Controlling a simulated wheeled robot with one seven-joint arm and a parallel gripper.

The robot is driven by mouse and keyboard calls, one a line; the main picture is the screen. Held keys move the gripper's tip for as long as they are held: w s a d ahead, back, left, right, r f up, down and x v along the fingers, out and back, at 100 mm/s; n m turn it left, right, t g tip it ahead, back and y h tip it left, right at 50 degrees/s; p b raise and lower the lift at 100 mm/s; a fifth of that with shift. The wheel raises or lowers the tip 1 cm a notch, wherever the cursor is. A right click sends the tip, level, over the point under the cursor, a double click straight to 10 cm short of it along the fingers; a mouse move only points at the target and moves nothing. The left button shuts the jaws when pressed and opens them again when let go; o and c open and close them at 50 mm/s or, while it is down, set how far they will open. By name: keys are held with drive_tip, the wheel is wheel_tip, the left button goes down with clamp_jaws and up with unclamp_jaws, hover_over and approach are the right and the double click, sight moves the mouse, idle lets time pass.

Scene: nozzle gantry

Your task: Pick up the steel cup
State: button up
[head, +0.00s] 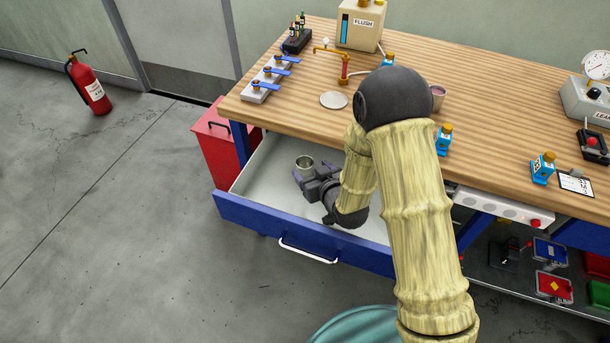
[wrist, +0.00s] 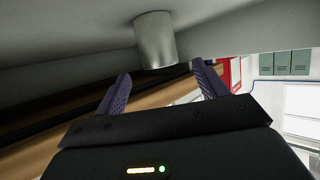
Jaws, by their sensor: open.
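The steel cup (head: 305,163) stands in the open drawer (head: 262,170) of the workbench. In the wrist view the cup (wrist: 155,42) shows as a grey metal cylinder, ahead of the fingertips and between their lines. My gripper (head: 304,179) is low inside the drawer, close beside the cup on its near side. In the wrist view the two purple fingers of my gripper (wrist: 160,72) are spread apart with nothing between them. I cannot tell the exact gap between fingertips and cup. Another cup (head: 438,97), with dark pinkish contents, stands on the bench top, partly hidden by my arm.
The drawer's blue front (head: 290,232) and the wooden bench top (head: 290,95) bound the space around my gripper. A red cabinet (head: 222,148) stands left of the drawer. A round grey disc (head: 333,100) lies on the bench above. The floor at left is mostly clear.

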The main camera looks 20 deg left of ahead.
sight(302, 160)
idle(0.3)
drive_tip(key=shift+x, duration=1.15)
drive_tip(key=shift+p+x, duration=0.4)
drive_tip(key=shift+x, duration=2.2)
drive_tip(key=shift+r, duration=0.15)
drive_tip(key=c, duration=1.1)
drive_tip(key=shift+o, duration=0.2)
